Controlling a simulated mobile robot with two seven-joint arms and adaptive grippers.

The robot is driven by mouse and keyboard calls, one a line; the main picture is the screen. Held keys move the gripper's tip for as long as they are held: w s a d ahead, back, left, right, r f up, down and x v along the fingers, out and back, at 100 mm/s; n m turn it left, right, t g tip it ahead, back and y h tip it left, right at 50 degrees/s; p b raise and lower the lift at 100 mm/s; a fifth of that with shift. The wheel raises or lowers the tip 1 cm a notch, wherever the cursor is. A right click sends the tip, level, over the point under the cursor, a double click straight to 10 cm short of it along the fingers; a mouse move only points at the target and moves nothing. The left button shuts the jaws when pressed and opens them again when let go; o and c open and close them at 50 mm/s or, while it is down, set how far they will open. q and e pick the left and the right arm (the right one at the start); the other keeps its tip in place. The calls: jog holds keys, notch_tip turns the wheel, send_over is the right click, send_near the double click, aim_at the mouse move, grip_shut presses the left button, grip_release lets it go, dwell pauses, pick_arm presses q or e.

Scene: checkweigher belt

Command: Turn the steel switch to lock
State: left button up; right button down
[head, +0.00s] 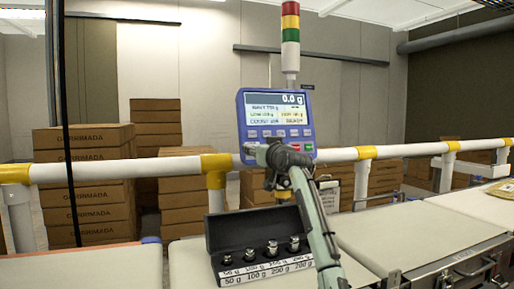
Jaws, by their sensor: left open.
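I cannot make out the steel switch; my gripper and forearm cover the lower part of the blue weighing display (276,108), where it may be hidden. The display is lit and reads 0.0 g, with a row of buttons below its screen. My left gripper (258,152) is raised in front of the display's lower edge, open, with nothing seen in it. I cannot tell whether it touches the display. My right gripper is not in view.
A black case (220,236) with several steel weights stands open on the belt (188,262) below. A white and yellow rail (120,170) runs behind. A red, yellow and green light tower (290,35) rises above the display. Stacked cartons (84,190) stand behind the rail.

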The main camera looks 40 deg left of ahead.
pick_arm(q)
jog(key=shift+w+a, duration=0.1)
jog(key=shift+a, duration=0.1)
jog(key=shift+c, duration=0.3)
grip_shut()
jog(key=shift+f, duration=0.1)
